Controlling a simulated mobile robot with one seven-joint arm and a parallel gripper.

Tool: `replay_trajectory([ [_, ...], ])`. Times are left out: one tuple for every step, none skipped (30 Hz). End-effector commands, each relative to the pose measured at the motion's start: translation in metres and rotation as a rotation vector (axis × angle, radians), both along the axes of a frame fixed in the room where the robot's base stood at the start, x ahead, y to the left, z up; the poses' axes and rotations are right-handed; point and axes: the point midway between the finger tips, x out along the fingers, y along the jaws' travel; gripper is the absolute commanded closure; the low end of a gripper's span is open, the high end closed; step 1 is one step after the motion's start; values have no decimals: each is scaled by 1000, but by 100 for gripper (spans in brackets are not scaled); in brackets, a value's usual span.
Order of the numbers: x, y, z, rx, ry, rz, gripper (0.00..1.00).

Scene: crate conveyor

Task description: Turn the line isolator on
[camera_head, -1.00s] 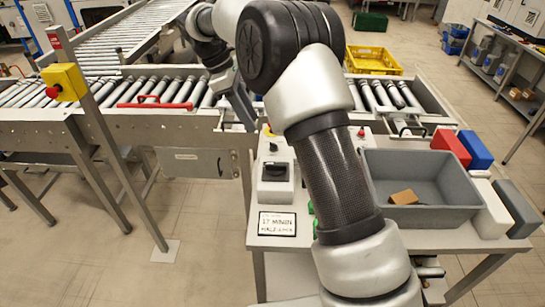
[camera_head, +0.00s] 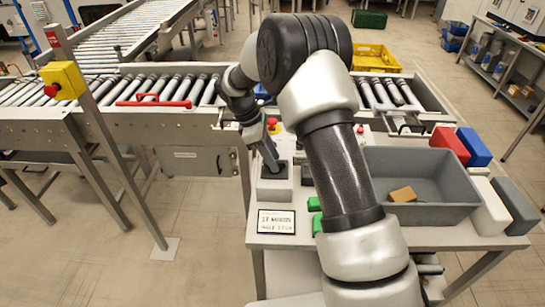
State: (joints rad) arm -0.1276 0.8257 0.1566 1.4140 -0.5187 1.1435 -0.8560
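The line isolator is a small grey box (camera_head: 272,190) on the near left part of the grey bench. Its dark knob is mostly hidden behind my gripper. My gripper (camera_head: 271,163) points down over the top of the box, its fingertips at or just above the knob. I cannot tell whether they touch it, nor whether the fingers are apart or closed. The knob's setting cannot be read.
A grey bin (camera_head: 456,214) with a small brown block (camera_head: 402,195) stands on the bench to the right. Red (camera_head: 449,145), blue (camera_head: 473,147) and white blocks lie beside it. Green buttons (camera_head: 314,204) and a label plate (camera_head: 276,222) are near the isolator. The roller conveyor (camera_head: 150,123) runs behind.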

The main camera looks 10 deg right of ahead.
Motion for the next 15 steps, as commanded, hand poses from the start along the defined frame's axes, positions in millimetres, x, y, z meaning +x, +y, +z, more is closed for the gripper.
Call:
replay_trajectory([
  [0,-1,-1,0,0,0,66],
  [0,-1,-1,0,0,0,66],
  [0,-1,-1,0,0,0,66],
  [0,-1,-1,0,0,0,66],
  [0,-1,-2,0,0,0,66],
  [0,-1,-1,0,0,0,66],
  [0,-1,-1,0,0,0,66],
  [0,-1,-1,0,0,0,66],
  [0,-1,-1,0,0,0,73],
  [0,-1,-1,0,0,0,78],
  [0,-1,-1,0,0,0,83],
  [0,-1,-1,0,0,0,90],
  [0,-1,-1,0,0,0,95],
  [0,-1,-1,0,0,0,100],
  [0,-1,-1,0,0,0,100],
])
